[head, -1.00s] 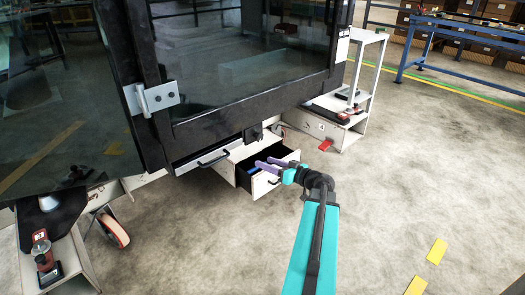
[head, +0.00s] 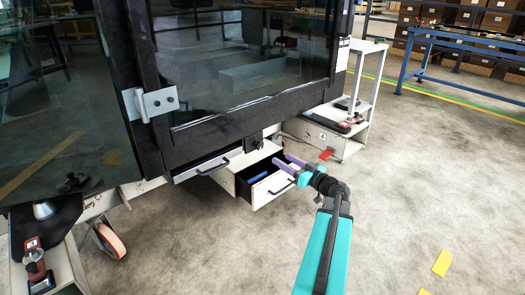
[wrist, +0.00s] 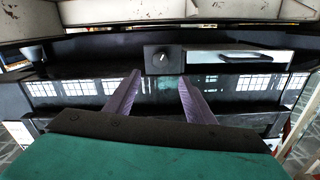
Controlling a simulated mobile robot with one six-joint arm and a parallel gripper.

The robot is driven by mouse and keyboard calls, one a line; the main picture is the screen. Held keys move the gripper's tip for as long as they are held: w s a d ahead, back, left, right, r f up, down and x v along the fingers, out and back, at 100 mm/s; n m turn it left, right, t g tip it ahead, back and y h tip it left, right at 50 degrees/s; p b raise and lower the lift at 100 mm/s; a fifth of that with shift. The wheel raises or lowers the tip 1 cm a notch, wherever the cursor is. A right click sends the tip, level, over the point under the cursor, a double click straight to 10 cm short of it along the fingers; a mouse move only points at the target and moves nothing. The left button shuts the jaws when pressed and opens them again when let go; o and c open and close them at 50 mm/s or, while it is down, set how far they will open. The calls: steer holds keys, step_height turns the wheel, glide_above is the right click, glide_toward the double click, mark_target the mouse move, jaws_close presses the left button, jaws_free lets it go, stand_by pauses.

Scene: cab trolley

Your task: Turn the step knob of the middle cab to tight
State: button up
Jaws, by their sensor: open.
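The middle cab (head: 245,75) has a dark frame and large glass panes. Under its lower edge sits a small black block (head: 254,140). In the wrist view a dark square block carries a round knob (wrist: 163,58) with a light pointer mark, tilted slightly off vertical. My gripper (head: 283,161) has purple fingers, open and empty, over the open drawer in the head view. In the wrist view my gripper (wrist: 160,78) has its fingertips apart, just below the knob block in the picture and not touching it. Any tight marking is too small to read.
An open drawer (head: 274,188) with a blue item inside lies below the block. A black handle (head: 213,167) is left of it. A white trolley (head: 345,125) stands at right, with a red pedal (head: 326,154). Floor at right is clear.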

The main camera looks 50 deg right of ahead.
mark_target(261, 147)
steer(key=w+b, duration=0.1)
steer(key=w, duration=0.3)
steer(key=w+b, duration=0.1)
steer(key=w, duration=0.3)
steer(key=w+b, duration=0.1)
steer(key=w, duration=0.3)
steer(key=shift+w+d, duration=0.3)
steer(key=shift+d, duration=0.1)
steer(key=c, duration=1)
steer(key=shift+s+a, duration=0.15)
steer(key=shift+a, duration=0.15)
steer(key=shift+c, duration=0.3)
steer(key=shift+d, duration=0.25)
